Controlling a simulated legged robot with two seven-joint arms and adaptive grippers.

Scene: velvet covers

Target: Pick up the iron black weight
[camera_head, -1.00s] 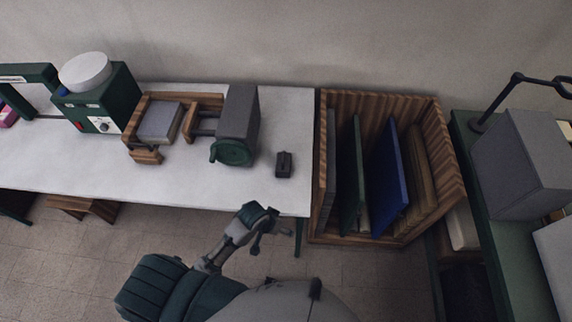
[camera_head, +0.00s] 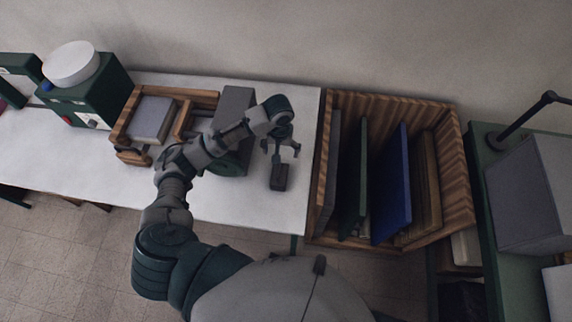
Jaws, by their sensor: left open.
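The iron black weight (camera_head: 279,179) is a small dark block near the right end of the white table (camera_head: 232,206). My left gripper (camera_head: 281,152) is over the table, pointing down just above the weight with its fingers apart. The fingertips are close to the top of the weight; I cannot tell whether they touch it. My left arm comes up from the lower left and hides part of the green and grey machine behind it. My right gripper does not show.
A wooden crate (camera_head: 455,211) with upright panels, green and blue among them, stands right of the table. On the table are a grey machine (camera_head: 235,103), a wooden frame (camera_head: 125,121) and a green device with a white round top (camera_head: 100,100). The table's front right is clear.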

